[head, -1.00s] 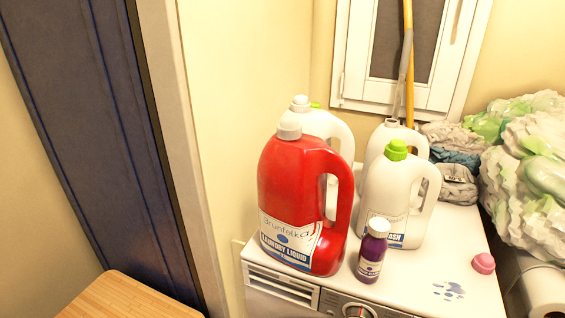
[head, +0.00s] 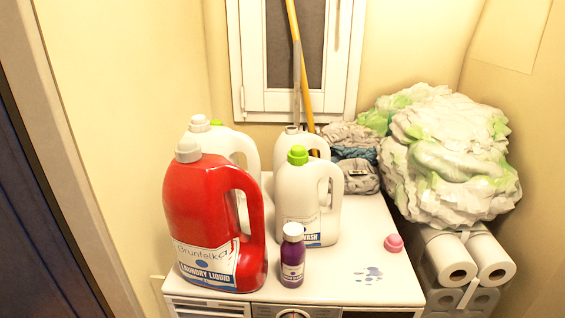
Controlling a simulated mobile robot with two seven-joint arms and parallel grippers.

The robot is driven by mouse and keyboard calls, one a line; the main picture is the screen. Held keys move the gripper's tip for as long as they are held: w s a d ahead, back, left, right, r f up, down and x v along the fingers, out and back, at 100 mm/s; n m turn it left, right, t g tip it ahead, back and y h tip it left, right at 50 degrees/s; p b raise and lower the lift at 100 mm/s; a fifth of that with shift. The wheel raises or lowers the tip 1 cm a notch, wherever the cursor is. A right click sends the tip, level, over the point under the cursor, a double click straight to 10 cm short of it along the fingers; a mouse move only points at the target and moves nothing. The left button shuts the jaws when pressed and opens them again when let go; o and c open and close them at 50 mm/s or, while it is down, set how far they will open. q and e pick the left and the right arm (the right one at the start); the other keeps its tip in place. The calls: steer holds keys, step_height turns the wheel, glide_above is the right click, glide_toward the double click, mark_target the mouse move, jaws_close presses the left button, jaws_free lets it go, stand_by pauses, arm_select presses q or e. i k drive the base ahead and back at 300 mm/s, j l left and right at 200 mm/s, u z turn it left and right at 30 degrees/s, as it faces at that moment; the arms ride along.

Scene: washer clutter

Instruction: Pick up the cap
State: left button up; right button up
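A small pink cap (head: 393,243) lies on the right side of the white washer top (head: 345,262), near its right edge. A small blue liquid spill (head: 368,275) is on the top just left of and in front of it. Nothing touches or covers the cap. Neither of my grippers shows in the head view.
A red detergent jug (head: 215,220), a purple bottle (head: 292,255) and white jugs, one with a green lid (head: 298,155), stand left of the cap. A bulky bag (head: 450,155) and paper rolls (head: 452,262) are at the right.

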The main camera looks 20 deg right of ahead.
mark_target(394, 242)
steer(key=z, duration=1.35)
